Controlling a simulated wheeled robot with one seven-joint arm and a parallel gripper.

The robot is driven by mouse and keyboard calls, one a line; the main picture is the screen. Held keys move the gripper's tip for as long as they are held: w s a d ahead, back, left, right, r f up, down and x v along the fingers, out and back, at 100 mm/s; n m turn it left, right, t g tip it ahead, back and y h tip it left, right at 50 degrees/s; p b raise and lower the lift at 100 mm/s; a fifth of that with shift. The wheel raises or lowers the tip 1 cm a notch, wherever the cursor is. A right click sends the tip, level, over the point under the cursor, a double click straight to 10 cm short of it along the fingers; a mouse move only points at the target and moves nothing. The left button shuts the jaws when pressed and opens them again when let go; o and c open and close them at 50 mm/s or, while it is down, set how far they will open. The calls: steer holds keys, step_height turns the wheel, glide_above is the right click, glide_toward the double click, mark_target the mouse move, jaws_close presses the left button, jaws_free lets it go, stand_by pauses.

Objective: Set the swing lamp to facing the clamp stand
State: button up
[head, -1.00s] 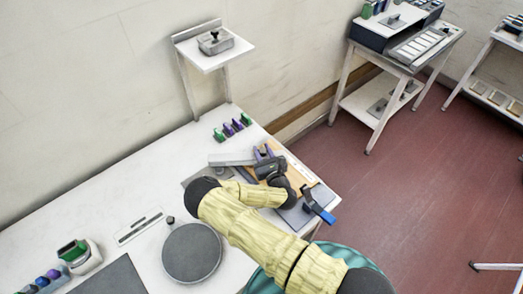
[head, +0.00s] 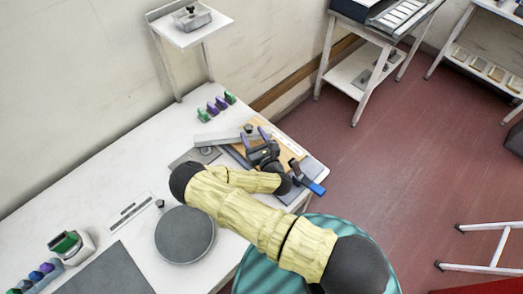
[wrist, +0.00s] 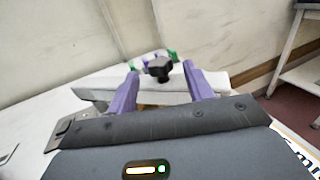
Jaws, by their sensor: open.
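A pale grey bar (head: 218,138) with a black knob (head: 248,128) near its right end lies over the far right part of the bench; I take it for the swing lamp. In the wrist view the bar (wrist: 165,93) runs across, with its knob (wrist: 160,68) between my fingers. My gripper (head: 256,139) has purple fingers, open around the knob; in the wrist view the gripper (wrist: 160,75) shows a gap on both sides of it. A blue-handled clamp (head: 312,186) at the bench's right edge may be the clamp stand. My arm hides part of the bench there.
Several green and purple pieces (head: 216,108) stand behind the bar. A round grey plate (head: 185,235) and a dark mat (head: 105,272) lie to the left. A raised shelf (head: 188,27) holds a grey box.

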steer(key=b+v, duration=0.1)
steer(key=v, duration=0.6)
steer(key=shift+s+d, duration=0.2)
steer(key=shift+s, duration=0.05)
steer(key=shift+f, duration=0.1)
steer(key=shift+a, duration=0.1)
